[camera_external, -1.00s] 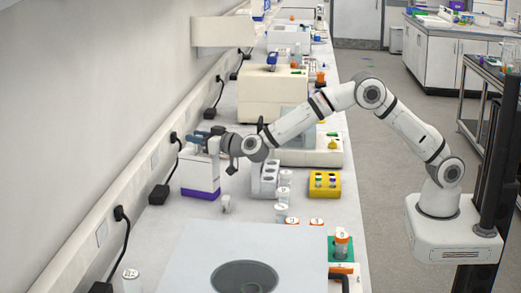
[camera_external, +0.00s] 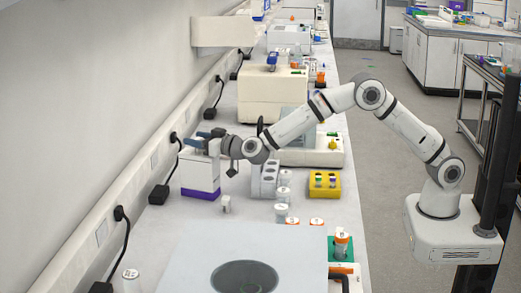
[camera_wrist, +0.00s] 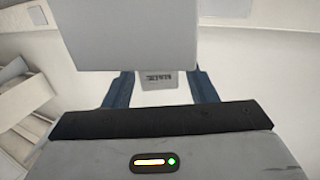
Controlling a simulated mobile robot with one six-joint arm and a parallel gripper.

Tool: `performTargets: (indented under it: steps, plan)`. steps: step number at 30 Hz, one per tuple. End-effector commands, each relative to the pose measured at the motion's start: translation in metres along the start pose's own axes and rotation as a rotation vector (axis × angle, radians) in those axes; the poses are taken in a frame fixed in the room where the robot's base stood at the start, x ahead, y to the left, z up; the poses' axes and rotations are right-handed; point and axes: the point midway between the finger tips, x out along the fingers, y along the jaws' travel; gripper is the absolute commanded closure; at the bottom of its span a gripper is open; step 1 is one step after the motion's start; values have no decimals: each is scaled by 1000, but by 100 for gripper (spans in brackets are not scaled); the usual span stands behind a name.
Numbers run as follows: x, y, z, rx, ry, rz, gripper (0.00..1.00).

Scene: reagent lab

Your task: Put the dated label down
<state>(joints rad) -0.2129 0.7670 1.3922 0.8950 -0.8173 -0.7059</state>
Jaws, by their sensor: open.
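The dated label looks to be the small pale tag with dark printing in the wrist view (camera_wrist: 157,79). It shows between the two blue fingers of my gripper (camera_wrist: 160,88), with gaps at both sides. Its upper part is hidden by a large grey block, and the writing is too small to read. In the external view my gripper (camera_external: 206,139) is open at the top of a white box with a purple band (camera_external: 201,174), near the wall. The label cannot be made out in that view.
A grey holder with round holes (camera_external: 265,179) stands right of the box, with a yellow rack (camera_external: 325,184) beyond it. White-capped containers (camera_external: 282,194) and a small white piece (camera_external: 226,204) stand nearer. A black power adapter (camera_external: 159,194) lies left of the box.

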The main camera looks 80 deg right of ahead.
Motion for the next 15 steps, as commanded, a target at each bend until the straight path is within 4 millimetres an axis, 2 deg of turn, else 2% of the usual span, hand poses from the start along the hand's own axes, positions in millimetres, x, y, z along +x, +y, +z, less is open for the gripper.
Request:
performTargets:
  steps: [2, 5, 15]
  plan:
    - [-1, 0, -4, 1, 0, -1, 48]
    - [-15, -1, -2, 0, 0, -2, 48]
    - [-87, -1, -2, 0, 0, -3, 48]
